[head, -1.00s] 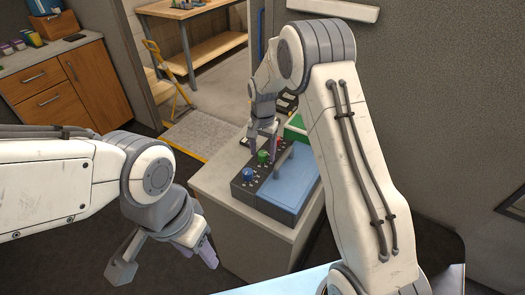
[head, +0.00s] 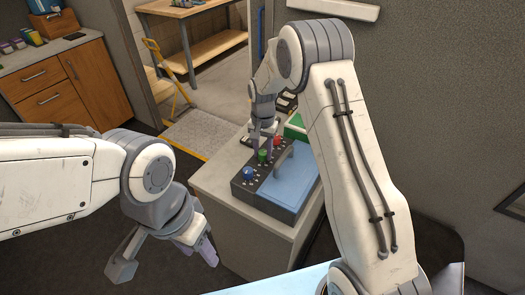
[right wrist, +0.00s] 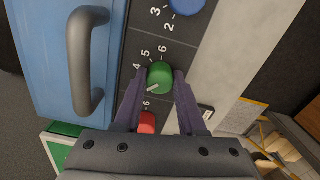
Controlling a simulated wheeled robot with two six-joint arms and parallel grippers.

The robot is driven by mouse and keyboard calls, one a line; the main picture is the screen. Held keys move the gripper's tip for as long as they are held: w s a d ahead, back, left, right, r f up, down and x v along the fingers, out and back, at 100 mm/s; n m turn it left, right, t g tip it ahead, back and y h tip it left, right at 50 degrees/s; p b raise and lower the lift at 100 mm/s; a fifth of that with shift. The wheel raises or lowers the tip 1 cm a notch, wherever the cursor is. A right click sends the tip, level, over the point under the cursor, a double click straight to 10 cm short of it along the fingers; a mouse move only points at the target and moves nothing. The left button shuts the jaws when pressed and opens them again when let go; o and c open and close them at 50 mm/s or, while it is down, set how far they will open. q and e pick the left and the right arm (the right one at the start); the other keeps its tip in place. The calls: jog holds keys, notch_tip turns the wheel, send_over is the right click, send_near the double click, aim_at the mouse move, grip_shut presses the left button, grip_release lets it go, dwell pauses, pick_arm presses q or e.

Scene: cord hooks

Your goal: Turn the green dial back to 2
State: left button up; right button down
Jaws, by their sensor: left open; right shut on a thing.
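The green dial (head: 262,156) sits on the dark panel strip of a box (head: 246,186), between a blue dial (head: 248,174) and a red dial (head: 277,141). In the right wrist view the green dial (right wrist: 160,76) has a white mark pointing to the lower left. The numbers 4, 5 and 6 show around it; its other numbers are hidden by the fingers. My right gripper (head: 263,148) is shut on the green dial, one finger on each side. My left gripper (head: 166,262) is open and empty, low over the floor, away from the box.
The box has a light blue face (head: 290,182) with a grey handle (right wrist: 84,60) standing up beside the dials. It rests on a grey cabinet top (head: 212,183). A green box (head: 296,124) stands behind it. A wooden drawer unit (head: 60,85) is at the far left.

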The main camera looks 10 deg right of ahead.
aim_at(263, 152)
jog(key=n, duration=0.3)
jog(key=shift+r+n, duration=0.1)
jog(key=shift+n, duration=0.3)
jog(key=shift+n+p, duration=0.4)
jog(key=shift+n, duration=1.1)
jog(key=shift+w, duration=0.1)
jog(key=shift+c, duration=2.4)
grip_release()
notch_tip(263, 152, up, 10)
jog(key=b, duration=0.1)
jog(key=shift+r+b, duration=0.2)
jog(key=shift+b, duration=0.1)
